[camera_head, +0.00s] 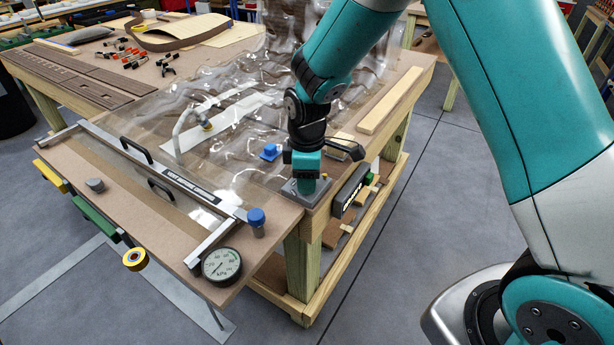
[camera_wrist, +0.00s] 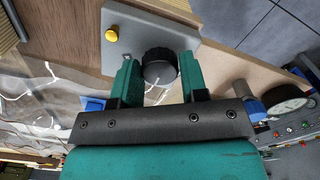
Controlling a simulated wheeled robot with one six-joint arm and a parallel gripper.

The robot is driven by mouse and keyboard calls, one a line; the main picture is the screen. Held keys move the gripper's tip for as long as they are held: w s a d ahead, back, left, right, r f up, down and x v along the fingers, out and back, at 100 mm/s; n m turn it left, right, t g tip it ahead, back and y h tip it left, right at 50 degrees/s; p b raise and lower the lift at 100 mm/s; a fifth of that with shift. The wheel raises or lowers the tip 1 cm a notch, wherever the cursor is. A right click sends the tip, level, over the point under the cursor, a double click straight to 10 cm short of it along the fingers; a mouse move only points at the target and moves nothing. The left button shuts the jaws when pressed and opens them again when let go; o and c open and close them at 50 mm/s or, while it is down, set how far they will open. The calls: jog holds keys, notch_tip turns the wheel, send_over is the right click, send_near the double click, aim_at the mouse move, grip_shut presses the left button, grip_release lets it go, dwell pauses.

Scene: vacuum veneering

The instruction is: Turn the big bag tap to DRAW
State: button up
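A round black knob (camera_wrist: 159,66) stands on a grey plate (camera_wrist: 118,22) with a yellow button (camera_wrist: 112,34). No DRAW mark is readable, and I cannot tell for sure that this knob is the big bag tap. My gripper (camera_wrist: 160,68) has its two green fingers apart, one on each side of the knob; I cannot tell if they touch it. In the head view my gripper (camera_head: 306,178) points down at the grey plate (camera_head: 318,194) on the table corner and hides the knob. A clear wrinkled bag (camera_head: 235,105) lies left of it.
A blue-topped knob (camera_head: 256,217) and a round gauge (camera_head: 221,266) stand on the front board. A small blue piece (camera_head: 270,152) sits on the bag. A framed bar with black handles (camera_head: 163,190) crosses the board.

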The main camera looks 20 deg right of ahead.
jog(key=c, duration=0.4)
jog(key=shift+m, duration=0.4)
jog(key=m, duration=0.5)
jog(key=shift+r+p, duration=0.1)
jog(key=shift+p, duration=0.25)
jog(key=m, duration=0.6)
jog(key=o, duration=0.9)
